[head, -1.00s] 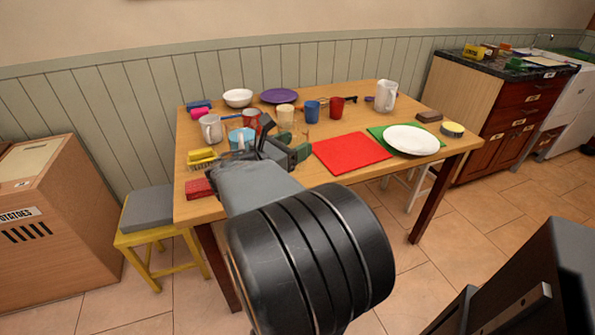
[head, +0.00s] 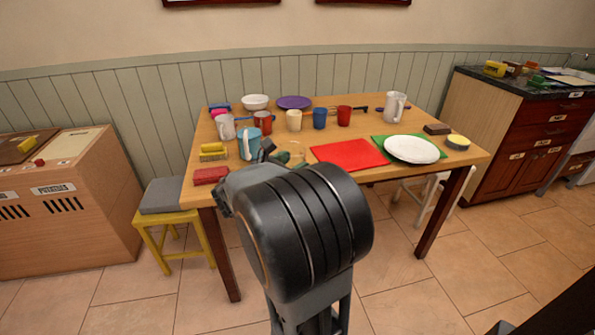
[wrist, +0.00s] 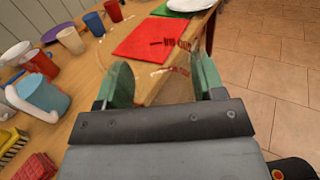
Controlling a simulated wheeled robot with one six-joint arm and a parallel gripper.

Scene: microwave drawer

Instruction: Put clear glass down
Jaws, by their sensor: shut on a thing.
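The clear glass (wrist: 167,75) shows in the wrist view as a see-through shape with red lettering, between the two green fingers of my gripper (wrist: 163,82). My gripper is shut on it. In the wrist view the glass overlaps the table's front edge. I cannot tell whether its base touches the wooden table (head: 455,160). In the head view my arm hides most of the gripper, which is at the table's front edge, left of the red mat (head: 350,154). The glass is hard to make out there.
A blue-and-white pitcher (head: 250,144), a yellow sponge (head: 213,150) and a red block (head: 210,175) are on the left. Several mugs stand behind. A white plate (head: 411,149) lies on a green mat at right. A grey-topped stool (head: 161,195) stands at left.

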